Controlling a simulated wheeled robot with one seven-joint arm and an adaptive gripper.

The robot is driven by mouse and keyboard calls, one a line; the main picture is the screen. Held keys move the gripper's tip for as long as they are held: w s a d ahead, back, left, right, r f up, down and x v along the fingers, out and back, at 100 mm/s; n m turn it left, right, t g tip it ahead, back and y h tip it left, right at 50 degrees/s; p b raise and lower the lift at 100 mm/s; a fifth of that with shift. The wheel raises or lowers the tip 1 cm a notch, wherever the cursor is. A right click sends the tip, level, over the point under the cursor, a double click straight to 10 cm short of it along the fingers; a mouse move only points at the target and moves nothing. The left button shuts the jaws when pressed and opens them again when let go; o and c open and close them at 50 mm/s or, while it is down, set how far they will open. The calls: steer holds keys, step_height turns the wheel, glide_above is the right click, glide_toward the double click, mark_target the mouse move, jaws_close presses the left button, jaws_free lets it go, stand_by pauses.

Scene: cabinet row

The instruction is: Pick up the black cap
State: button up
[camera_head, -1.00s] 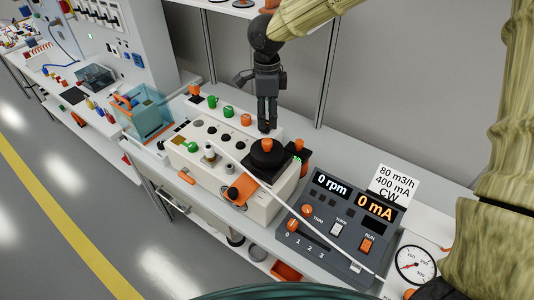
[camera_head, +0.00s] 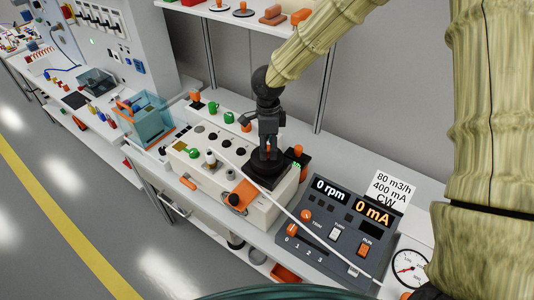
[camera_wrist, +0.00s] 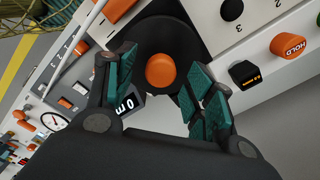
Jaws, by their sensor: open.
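The black cap (camera_head: 264,178) is a round black piece on top of the cream bench unit. In the head view my gripper (camera_head: 268,152) is directly above it, fingers pointing down, and hides its middle. In the wrist view the black cap (camera_wrist: 172,38) shows an orange round knob (camera_wrist: 161,71) at its centre. My gripper (camera_wrist: 160,88) is open, with one teal-padded finger on each side of the orange knob. I cannot tell whether the fingers touch the cap.
A grey control panel (camera_head: 328,240) stands to the right, with a white sign (camera_head: 393,189) behind it. An orange lever (camera_head: 242,192) lies in front of the cap. A white tube (camera_head: 270,196) crosses the unit. Green and orange knobs (camera_head: 213,108) stand at the back left.

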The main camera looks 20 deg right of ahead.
steer(key=shift+f, duration=1)
steer(key=shift+c, duration=0.2)
steer(key=c, duration=1.1)
steer(key=shift+r, duration=0.15)
